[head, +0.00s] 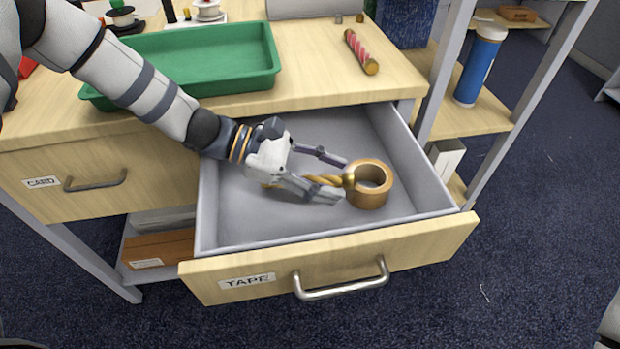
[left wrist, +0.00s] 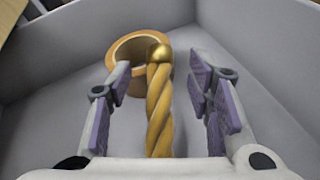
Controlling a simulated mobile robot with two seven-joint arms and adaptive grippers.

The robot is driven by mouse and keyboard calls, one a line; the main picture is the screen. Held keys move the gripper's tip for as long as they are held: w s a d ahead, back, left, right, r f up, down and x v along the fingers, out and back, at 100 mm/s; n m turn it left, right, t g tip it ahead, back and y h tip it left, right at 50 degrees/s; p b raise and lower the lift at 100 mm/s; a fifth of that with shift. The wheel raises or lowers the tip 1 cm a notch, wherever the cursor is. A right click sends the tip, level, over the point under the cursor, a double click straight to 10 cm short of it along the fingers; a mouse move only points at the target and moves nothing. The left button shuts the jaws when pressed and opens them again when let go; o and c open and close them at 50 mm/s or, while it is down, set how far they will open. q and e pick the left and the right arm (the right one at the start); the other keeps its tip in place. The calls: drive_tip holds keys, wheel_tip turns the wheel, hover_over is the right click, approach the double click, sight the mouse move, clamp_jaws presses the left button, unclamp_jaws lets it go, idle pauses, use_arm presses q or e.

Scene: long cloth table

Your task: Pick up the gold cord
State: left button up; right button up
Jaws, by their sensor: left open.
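The gold cord (left wrist: 159,105) is a twisted gold rod with a round knob at its end, lying in the open drawer labelled TAPE (head: 240,215). In the head view the cord (head: 331,180) is partly hidden by my left gripper (head: 332,178). My left gripper is open, with the cord between its fingers; in the left wrist view the fingers (left wrist: 166,98) stand apart on both sides of it. The knobbed end lies against or just over a brown tape roll (head: 370,184), which also shows in the left wrist view (left wrist: 125,53). My right gripper is not in view.
The drawer's grey walls (head: 414,155) surround my left gripper. A green tray (head: 200,60) sits on the tabletop behind. A pink striped rod (head: 360,52) lies at the table's back right. A blue bottle (head: 480,66) stands on the right shelf.

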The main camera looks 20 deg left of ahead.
use_arm(q)
drive_tip(key=shift+w+d+f, duration=0.2)
drive_tip(key=shift+d+f, duration=0.05)
drive_tip(key=shift+d, duration=0.4)
clamp_jaws()
drive_tip(key=shift+r, duration=0.1)
